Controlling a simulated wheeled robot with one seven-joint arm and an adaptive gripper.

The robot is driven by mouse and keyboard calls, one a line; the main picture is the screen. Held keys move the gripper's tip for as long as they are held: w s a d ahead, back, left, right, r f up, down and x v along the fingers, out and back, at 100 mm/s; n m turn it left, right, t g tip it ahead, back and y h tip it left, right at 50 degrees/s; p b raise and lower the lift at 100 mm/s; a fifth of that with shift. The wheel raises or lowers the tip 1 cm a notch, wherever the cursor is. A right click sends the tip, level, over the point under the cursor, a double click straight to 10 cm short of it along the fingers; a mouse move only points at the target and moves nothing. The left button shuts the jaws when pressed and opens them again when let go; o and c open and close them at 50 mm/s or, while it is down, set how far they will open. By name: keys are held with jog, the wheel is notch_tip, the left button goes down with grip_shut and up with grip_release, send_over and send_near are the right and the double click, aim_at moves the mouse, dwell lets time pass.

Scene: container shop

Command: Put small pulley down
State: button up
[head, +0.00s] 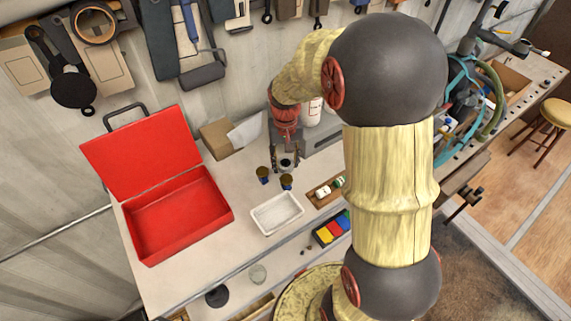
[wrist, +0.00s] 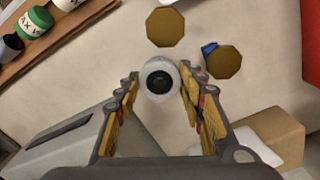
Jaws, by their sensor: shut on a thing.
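The small pulley, a pale ring with a dark centre, shows between my fingertips in the wrist view (wrist: 159,82). My gripper (head: 286,160) points down over the bench (head: 245,178) and is shut on the pulley, with a finger at each side. In the head view the pulley is small and partly hidden by the fingers. I cannot tell whether it touches the bench top.
Two gold-topped jars (head: 263,174) (head: 287,182) stand close to my gripper. A white tray (head: 276,213) lies in front, and an open red toolbox (head: 178,215) at left. A wooden tray (head: 318,200) with small bottles is at right. A cardboard box (head: 217,138) stands behind.

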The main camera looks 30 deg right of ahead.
notch_tip(320, 180, down, 2)
jog(key=shift+w+f, duration=0.1)
jog(key=shift+f, duration=0.1)
jog(key=shift+f, duration=0.1)
jog(key=o, duration=0.9)
jog(key=shift+o, duration=0.2)
